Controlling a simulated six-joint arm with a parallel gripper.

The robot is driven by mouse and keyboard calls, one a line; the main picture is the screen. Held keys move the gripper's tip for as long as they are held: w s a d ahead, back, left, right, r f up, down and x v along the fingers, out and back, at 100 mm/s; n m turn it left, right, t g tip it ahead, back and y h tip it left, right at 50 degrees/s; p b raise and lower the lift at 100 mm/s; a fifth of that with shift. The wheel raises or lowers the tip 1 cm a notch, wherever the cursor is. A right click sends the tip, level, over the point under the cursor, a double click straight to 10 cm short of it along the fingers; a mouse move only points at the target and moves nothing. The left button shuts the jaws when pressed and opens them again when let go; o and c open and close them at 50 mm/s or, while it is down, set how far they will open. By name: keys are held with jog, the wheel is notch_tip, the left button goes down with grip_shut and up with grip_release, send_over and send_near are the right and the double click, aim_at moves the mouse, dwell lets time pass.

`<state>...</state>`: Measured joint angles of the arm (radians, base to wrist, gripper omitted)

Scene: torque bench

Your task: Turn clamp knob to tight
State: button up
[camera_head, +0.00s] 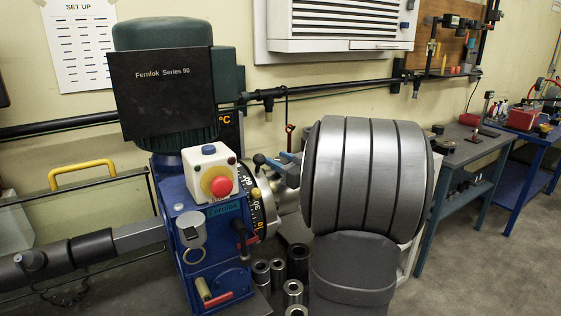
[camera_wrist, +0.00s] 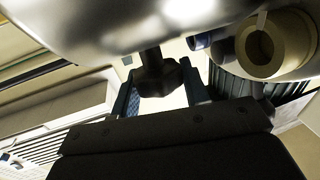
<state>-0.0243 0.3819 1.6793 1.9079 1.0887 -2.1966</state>
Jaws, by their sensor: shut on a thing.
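The clamp knob (camera_wrist: 159,76) is dark and faceted in the wrist view, on a short stem below a shiny metal body (camera_wrist: 110,22). My gripper (camera_wrist: 160,88) has one blue finger on each side of the knob and is shut on it. In the head view, my gripper (camera_head: 283,163) shows only as small blue parts beside the numbered dial (camera_head: 257,208) of the blue machine (camera_head: 190,240). My large silver arm link hides much of that area. I cannot make out the knob's markings or how far it is turned.
The machine carries a green motor (camera_head: 163,36) and a red stop button (camera_head: 221,185) on a white box. Several metal sleeves (camera_head: 297,262) stand below the dial. A cream ring (camera_wrist: 262,48) is close to the right finger. A workbench (camera_head: 470,150) stands at the right.

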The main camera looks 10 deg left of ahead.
dwell(0.3)
jog(key=o, duration=0.7)
jog(key=v, duration=1.7)
jog(key=shift+s, duration=0.3)
jog(key=shift+d, duration=0.1)
